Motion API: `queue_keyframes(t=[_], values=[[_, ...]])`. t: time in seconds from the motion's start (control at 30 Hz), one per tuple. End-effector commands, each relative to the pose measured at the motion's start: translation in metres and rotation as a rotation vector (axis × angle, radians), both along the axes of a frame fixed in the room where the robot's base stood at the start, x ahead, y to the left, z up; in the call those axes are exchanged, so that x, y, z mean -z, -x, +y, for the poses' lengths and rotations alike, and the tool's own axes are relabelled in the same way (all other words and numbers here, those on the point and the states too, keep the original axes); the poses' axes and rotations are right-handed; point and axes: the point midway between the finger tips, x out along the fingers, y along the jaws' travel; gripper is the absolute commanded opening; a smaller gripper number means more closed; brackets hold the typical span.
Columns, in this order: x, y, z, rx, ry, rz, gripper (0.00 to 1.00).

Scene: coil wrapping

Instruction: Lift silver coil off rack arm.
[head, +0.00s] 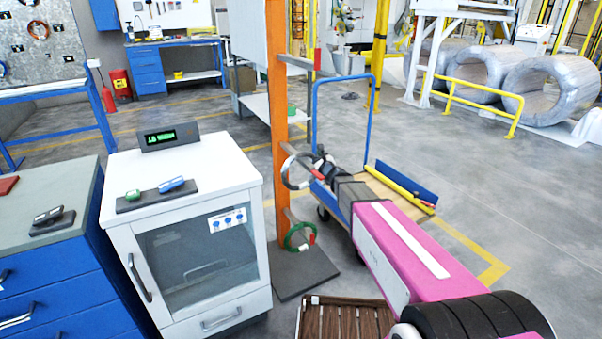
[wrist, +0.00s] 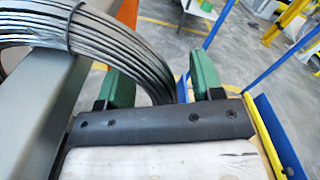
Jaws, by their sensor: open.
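The silver coil (head: 291,172) hangs on the middle arm of the orange rack post (head: 278,110). In the wrist view the coil (wrist: 110,45) is a bundle of dark grey wire with a tie, looped over the grey rack arm (wrist: 45,105). My gripper (head: 318,163) is at the coil's right side. In the wrist view my gripper (wrist: 162,68) has its green fingers spread apart, with the coil's curve passing between them. A clear gap shows between the wire and the right finger. The coil's lower part is hidden behind the gripper's dark bar.
A green and red coil (head: 300,236) hangs on the lower rack arm. A white cabinet (head: 190,215) stands left of the rack, a blue-railed cart (head: 400,190) right behind my arm. A slatted wooden pallet (head: 340,320) lies in front. Open floor is at right.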

Motion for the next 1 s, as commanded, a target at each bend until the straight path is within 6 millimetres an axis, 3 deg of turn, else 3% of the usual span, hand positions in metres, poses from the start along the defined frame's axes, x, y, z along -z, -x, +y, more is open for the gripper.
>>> queue_keyframes(t=[0.07, 0.3, 0.5, 1.0], values=[[0.0005, -0.0084, 0.0054, -0.001, 0.0, 0.0, 0.61], [0.0001, -0.0083, 0.0058, 0.0, 0.0, 0.0, 0.61], [0.0, -0.0082, 0.0057, 0.0, 0.0, 0.0, 0.0], [-0.0035, -0.0078, 0.0056, -0.001, -0.005, 0.0, 0.0]])
